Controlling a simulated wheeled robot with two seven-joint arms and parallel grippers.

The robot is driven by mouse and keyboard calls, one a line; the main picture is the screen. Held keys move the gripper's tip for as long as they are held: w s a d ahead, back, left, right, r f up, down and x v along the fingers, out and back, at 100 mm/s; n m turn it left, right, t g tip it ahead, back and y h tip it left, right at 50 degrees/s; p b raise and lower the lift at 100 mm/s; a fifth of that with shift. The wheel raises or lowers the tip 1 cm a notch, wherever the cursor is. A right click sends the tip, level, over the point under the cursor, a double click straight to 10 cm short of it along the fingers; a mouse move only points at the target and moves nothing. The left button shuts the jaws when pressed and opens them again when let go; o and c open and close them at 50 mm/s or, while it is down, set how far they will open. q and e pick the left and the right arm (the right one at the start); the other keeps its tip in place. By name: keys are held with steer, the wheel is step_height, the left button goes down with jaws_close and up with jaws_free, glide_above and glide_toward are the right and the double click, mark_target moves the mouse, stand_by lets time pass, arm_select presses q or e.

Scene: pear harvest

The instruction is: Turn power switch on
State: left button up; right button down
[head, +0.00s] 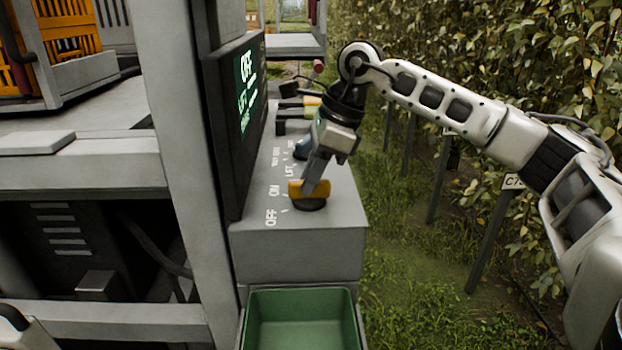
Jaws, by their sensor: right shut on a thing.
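The power switch (309,190) is an orange-yellow knob on a dark round base, on top of a grey control box (300,250). The labels OFF and ON are printed on the box beside it. My right gripper (313,182) reaches down from above and is shut on the knob, with its fingers hiding part of it. The dark screen (240,120) behind the box shows OFF in a green field. Which label the knob points at is hard to tell. My left gripper does not show.
A green bin (300,322) sits in front below. Grey frame posts (182,150) stand at left. Leafy trees (470,60) and grass lie to the right.

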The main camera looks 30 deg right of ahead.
steer(key=m+h, duration=0.1)
steer(key=m, duration=0.2)
steer(key=m+t+b, duration=0.1)
steer(key=m, duration=0.1)
steer(key=shift+m+t+h, duration=0.3)
steer(key=shift+m+h, duration=0.1)
steer(key=shift+m, duration=0.3)
steer(key=c, duration=1.3)
jaws_free()
steer(key=shift+s, duration=0.1)
steer(key=shift+r, duration=0.1)
steer(key=v, duration=1.1)
steer(key=shift+s+r, duration=0.2)
steer(key=shift+r, duration=0.2)
